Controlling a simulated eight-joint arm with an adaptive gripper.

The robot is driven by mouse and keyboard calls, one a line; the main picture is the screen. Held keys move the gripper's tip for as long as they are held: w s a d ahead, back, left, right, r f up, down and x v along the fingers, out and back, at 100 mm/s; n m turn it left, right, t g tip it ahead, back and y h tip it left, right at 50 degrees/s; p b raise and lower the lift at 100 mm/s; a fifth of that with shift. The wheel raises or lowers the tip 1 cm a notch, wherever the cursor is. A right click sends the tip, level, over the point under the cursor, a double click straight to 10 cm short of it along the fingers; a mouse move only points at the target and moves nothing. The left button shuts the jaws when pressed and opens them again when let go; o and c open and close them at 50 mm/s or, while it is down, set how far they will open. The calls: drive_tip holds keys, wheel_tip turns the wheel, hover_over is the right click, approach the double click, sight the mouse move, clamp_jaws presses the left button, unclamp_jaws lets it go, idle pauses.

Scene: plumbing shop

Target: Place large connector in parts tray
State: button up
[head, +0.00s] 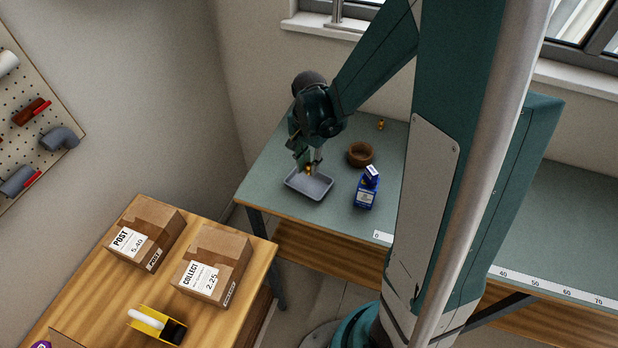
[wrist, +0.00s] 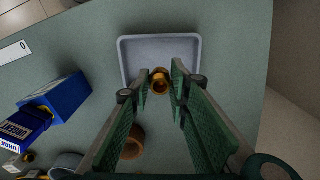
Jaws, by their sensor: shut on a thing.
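My gripper (head: 313,168) is shut on a brass connector (head: 309,170), which I take to be the large connector. In the wrist view the connector (wrist: 160,83) sits between the two fingertips (wrist: 165,76), with its round open end showing. The grey parts tray (head: 318,194) lies on the bench under the gripper. In the wrist view the tray (wrist: 127,50) is just beyond the fingertips and looks empty. The connector overlaps the tray's near side in that view. I cannot tell how far it is above the tray floor.
A small brass fitting (head: 381,125) stands at the back of the green bench (head: 270,190). Cartons (head: 212,262) sit on a separate wooden table (head: 100,290).

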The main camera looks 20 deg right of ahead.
sight(309, 164)
drive_tip(key=shift+f, duration=1.2)
drive_tip(key=shift+f, duration=0.15)
drive_tip(key=shift+f, duration=1.95)
drive_tip(key=shift+f+b, duration=0.1)
drive_tip(key=shift+b, duration=0.3)
drive_tip(key=o, duration=0.9)
drive_tip(key=shift+r+p, duration=0.7)
drive_tip(key=shift+r, duration=5.45)
